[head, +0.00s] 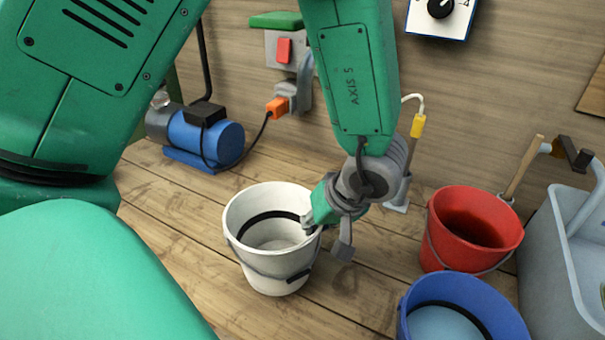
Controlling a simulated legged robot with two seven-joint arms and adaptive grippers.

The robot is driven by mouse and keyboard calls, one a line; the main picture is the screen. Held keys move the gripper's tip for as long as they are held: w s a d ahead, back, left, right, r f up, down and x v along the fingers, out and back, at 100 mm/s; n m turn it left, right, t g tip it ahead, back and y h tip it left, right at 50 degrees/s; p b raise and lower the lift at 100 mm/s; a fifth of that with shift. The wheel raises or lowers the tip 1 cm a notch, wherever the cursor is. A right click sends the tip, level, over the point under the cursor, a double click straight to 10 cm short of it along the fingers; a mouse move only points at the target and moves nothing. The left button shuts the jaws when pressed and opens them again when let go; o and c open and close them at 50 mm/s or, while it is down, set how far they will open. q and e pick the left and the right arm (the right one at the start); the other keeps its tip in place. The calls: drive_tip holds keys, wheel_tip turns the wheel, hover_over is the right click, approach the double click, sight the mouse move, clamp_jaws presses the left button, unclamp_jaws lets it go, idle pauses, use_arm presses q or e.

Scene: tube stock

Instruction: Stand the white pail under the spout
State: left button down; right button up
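The white pail (258,276) stands upright on the plank floor near the middle of the head view. It looks empty, with a dark band inside and its handle hanging down. My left gripper (326,240) is at the pail's right rim. One finger is at the rim's inner side and the other hangs outside, with a gap between them, so it looks open. I cannot tell whether it touches the rim. A grey curved pipe (592,196) over the grey tub at the right edge may be the spout; its end is unclear. My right gripper is not in view.
A red bucket (447,242) and a blue bucket (408,313) stand to the right, between the pail and the grey tub (541,262). A blue pump (215,143) with a cable sits at the back left. Bare planks lie around the pail.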

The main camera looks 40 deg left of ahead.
use_arm(q)
drive_tip(key=w, duration=0.2)
drive_tip(key=w+a+f+b, duration=0.1)
drive_tip(key=w, duration=0.2)
drive_tip(key=w+a+f+b, duration=0.1)
drive_tip(key=w, duration=0.1)
drive_tip(key=shift+w, duration=0.4)
drive_tip(key=shift+a, duration=0.2)
drive_tip(key=shift+f, duration=0.1)
drive_tip(key=shift+d, duration=0.65)
drive_tip(key=shift+d+p, duration=0.45)
drive_tip(key=shift+d, duration=0.15)
drive_tip(key=shift+a+f, duration=0.1)
drive_tip(key=shift+a, duration=0.65)
drive_tip(key=c, duration=1.6)
unclamp_jaws()
drive_tip(key=shift+a+f, duration=0.1)
drive_tip(key=shift+a, duration=0.05)
drive_tip(key=shift+c, duration=0.2)
drive_tip(key=shift+d, duration=0.2)
drive_tip(key=shift+d+r, duration=0.35)
drive_tip(key=v, duration=1.1)
drive_tip(key=shift+w, duration=0.15)
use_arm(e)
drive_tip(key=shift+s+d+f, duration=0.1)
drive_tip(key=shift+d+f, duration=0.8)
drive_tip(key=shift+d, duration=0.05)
